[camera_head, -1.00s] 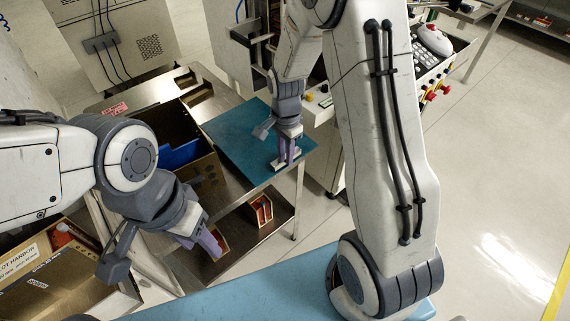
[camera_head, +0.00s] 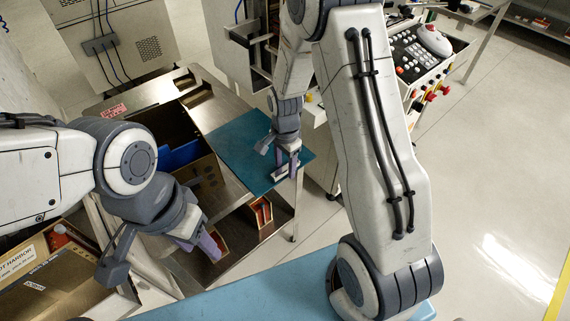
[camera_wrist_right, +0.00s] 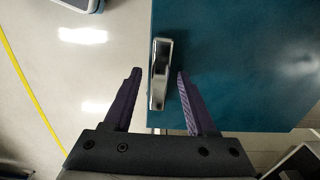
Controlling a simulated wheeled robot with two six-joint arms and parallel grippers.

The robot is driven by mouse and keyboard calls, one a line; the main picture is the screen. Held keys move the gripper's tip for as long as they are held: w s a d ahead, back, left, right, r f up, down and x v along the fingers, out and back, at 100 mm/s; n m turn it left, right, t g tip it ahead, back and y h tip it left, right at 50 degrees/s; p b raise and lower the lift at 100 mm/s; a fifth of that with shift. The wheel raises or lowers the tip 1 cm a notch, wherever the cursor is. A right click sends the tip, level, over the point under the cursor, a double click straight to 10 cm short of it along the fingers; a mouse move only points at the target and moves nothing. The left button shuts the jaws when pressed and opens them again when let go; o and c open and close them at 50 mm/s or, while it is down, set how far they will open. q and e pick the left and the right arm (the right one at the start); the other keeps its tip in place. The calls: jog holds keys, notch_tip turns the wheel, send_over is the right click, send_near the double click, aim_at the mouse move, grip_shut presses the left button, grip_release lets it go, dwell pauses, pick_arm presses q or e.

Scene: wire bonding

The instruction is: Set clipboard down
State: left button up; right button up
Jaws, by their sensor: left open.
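A teal clipboard (camera_head: 237,149) is at the right end of the steel table, and its right corner reaches past the table edge. I cannot tell whether it rests fully on the top. It also shows in the right wrist view (camera_wrist_right: 240,65), with its metal clip (camera_wrist_right: 160,72) at the left edge. My right gripper (camera_head: 284,170) is at that clip. In the wrist view its fingers (camera_wrist_right: 157,76) stand apart on both sides of the clip, with gaps visible. My left gripper (camera_head: 203,244) is open and empty, low in front of the table, away from the clipboard.
A dark open bin with a blue piece (camera_head: 179,156) stands on the steel table (camera_head: 225,184), left of the clipboard. Small orange boxes (camera_head: 261,212) sit on the lower shelf. A control console (camera_head: 425,55) stands behind at the right. A cardboard box (camera_head: 50,290) is at lower left.

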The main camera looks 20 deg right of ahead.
jog(key=shift+r, duration=0.1)
notch_tip(320, 180, up, 12)
jog(key=p, duration=0.1)
jog(key=s+a+r+n, duration=0.6)
jog(key=s+a+n, duration=0.5)
jog(key=s+a, duration=0.1)
jog(key=s+a+r+n+y, duration=0.1)
jog(key=s+a+n, duration=0.1)
jog(key=s+n, duration=0.8)
jog(key=shift+s+r, duration=0.15)
jog(key=shift+s, duration=0.7)
